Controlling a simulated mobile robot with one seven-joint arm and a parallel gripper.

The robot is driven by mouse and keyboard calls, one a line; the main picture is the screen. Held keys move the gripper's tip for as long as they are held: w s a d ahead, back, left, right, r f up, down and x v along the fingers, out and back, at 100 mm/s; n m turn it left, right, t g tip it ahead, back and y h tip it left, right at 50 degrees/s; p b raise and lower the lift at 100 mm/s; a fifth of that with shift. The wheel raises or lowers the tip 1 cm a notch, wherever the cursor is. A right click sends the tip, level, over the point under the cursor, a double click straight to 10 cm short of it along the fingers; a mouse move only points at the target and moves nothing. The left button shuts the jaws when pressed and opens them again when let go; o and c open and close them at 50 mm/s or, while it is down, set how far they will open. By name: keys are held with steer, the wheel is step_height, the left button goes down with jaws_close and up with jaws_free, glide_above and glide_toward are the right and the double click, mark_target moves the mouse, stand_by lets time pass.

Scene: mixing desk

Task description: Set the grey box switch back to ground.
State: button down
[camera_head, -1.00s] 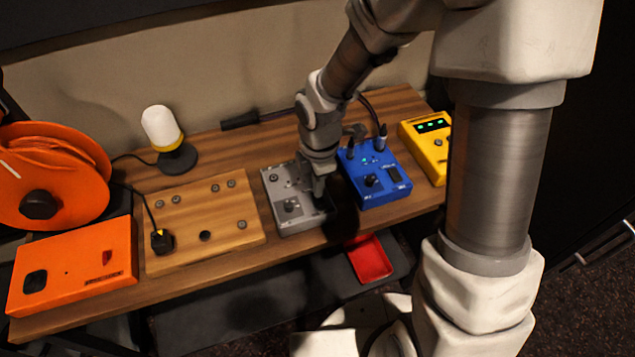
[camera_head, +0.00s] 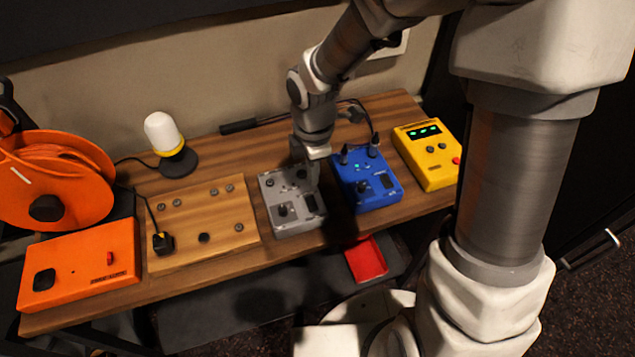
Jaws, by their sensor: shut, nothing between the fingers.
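The grey box (camera_head: 291,225) sits on the wooden desk, between the wooden panel and the blue box. It has a dark knob (camera_head: 282,211) at its front left and a dark switch area (camera_head: 309,203) at its right. The switch's exact position is too small to tell. My gripper (camera_head: 312,182) is shut and empty. It points down over the back right part of the grey box and hides some of its top. I cannot tell whether the fingertips touch the box.
The blue box (camera_head: 368,190) with upright plugs stands close on the right, then a yellow box (camera_head: 430,165). A wooden panel (camera_head: 190,245), an orange box (camera_head: 85,278), a lamp (camera_head: 165,135) and an orange cable reel (camera_head: 75,170) are at left. A red tray (camera_head: 367,260) lies below the desk.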

step_height(320, 180, up, 7)
steer(key=shift+a+p, duration=0.2)
steer(key=shift+p, duration=0.15)
steer(key=shift+d, duration=0.15)
